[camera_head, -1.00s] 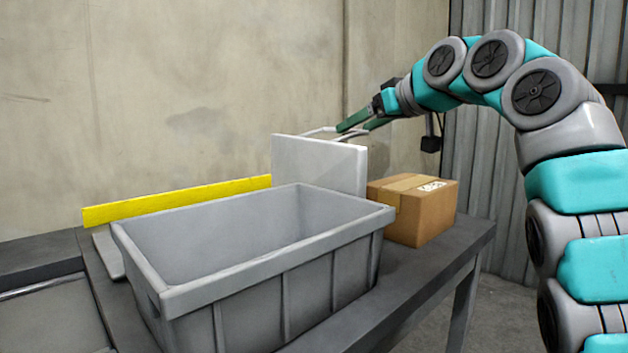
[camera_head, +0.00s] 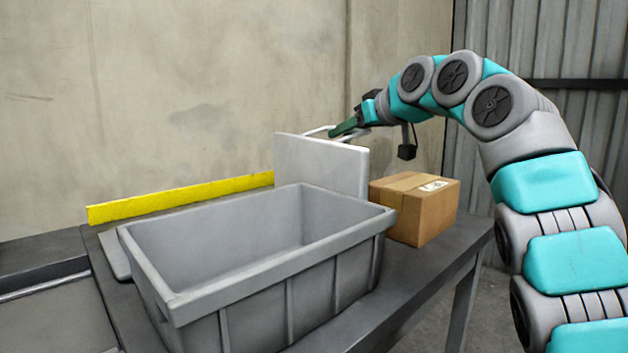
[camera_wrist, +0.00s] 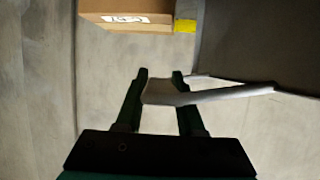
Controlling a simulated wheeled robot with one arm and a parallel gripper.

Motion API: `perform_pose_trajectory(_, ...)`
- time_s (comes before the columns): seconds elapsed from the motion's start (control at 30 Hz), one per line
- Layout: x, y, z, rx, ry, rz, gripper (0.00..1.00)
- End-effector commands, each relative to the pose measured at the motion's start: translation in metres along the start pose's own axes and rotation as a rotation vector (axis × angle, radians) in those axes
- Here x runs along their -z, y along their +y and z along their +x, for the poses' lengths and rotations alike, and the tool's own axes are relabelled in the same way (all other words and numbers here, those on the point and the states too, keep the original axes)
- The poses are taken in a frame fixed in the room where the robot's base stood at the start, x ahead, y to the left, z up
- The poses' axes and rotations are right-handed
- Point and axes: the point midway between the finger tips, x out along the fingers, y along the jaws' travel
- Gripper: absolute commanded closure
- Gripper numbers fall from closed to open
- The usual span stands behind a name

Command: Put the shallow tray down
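The light grey shallow tray (camera_head: 320,165) appears as an upright flat panel behind the deep grey bin. Its lower edge is hidden by the bin, so I cannot tell whether it rests on the table. A pale handle loop projects from its top, and in the wrist view the handle (camera_wrist: 162,92) lies between my green fingers. My gripper (camera_wrist: 160,76) is at this handle, coming from the upper right in the head view. The fingers are apart with the handle between them. I cannot tell whether they press on it. In the wrist view the tray (camera_wrist: 255,45) fills the upper right.
The deep grey bin (camera_head: 285,255) stands empty on the dark table (camera_head: 440,262). A cardboard box (camera_head: 415,207) sits to the right of the tray. A yellow rail (camera_head: 180,200) runs along the table's back at left, before a concrete wall.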

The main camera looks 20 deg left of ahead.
Motion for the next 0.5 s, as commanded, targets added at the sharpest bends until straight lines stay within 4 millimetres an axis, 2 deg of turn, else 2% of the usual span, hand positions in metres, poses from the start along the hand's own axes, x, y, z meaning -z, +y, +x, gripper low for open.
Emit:
perform_pose_trajectory(0.03, -0.0001, 0.0, 0.0, 0.0, 0.0, 0.0, 0.71)
perform_pose_trajectory(0.3, -0.0001, 0.0, 0.0, 0.0, 0.0, 0.0, 1.0)
perform_pose_trajectory(0.5, -0.0001, 0.0, 0.0, 0.0, 0.0, 0.0, 1.0)
